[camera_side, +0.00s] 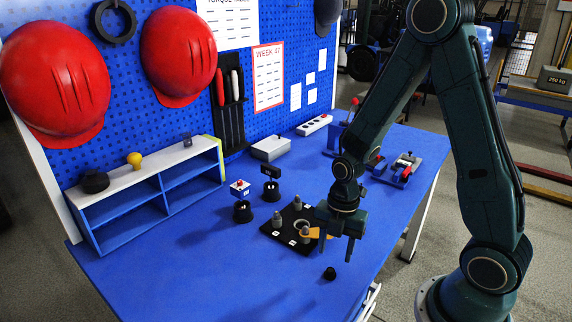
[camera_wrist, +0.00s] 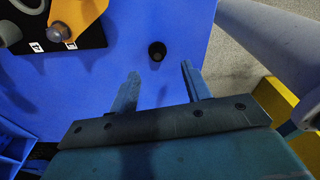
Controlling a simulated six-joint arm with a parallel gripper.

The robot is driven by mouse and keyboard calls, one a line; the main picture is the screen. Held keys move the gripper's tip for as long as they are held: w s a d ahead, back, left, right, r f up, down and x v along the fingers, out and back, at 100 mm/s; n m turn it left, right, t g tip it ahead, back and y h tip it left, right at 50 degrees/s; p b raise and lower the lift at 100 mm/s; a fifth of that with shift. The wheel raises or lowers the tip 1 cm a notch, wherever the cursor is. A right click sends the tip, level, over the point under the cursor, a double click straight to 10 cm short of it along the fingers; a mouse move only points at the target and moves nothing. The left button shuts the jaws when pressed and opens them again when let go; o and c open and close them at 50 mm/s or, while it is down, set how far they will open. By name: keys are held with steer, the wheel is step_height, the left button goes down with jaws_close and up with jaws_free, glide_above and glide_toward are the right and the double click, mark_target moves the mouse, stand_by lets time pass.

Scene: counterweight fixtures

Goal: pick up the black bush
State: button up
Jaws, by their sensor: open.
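The black bush (camera_side: 329,273) is a small dark round piece standing on the blue table near its front edge. In the wrist view the bush (camera_wrist: 157,51) shows a dark opening on top and lies just beyond the fingertips, roughly in line with the space between them. My gripper (camera_side: 337,247) points down above the table, its two fingers apart and empty. The fingers also show in the wrist view (camera_wrist: 160,72), with nothing between them. The bush is apart from the gripper, which hangs above and behind it in the side view.
A black plate (camera_side: 271,232) with grey pegs, a ring and an orange piece (camera_side: 316,233) lies close to my gripper. Two black holders (camera_side: 243,212) (camera_side: 271,193) stand behind it. A blue-and-white shelf (camera_side: 150,190) is at left. The table around the bush is clear.

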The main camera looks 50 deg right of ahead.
mark_target(331, 270)
steer(key=shift+f, duration=0.4)
steer(key=shift+a+f, duration=0.1)
steer(key=shift+f, duration=0.05)
steer(key=shift+w+a+f, duration=0.1)
steer(key=shift+a+f, duration=0.05)
steer(key=shift+f, duration=1.05)
steer(key=shift+w+a+f, duration=0.1)
steer(key=shift+f, duration=1.1)
steer(key=shift+c, duration=0.2)
steer(key=shift+s, duration=0.1)
jaws_close()
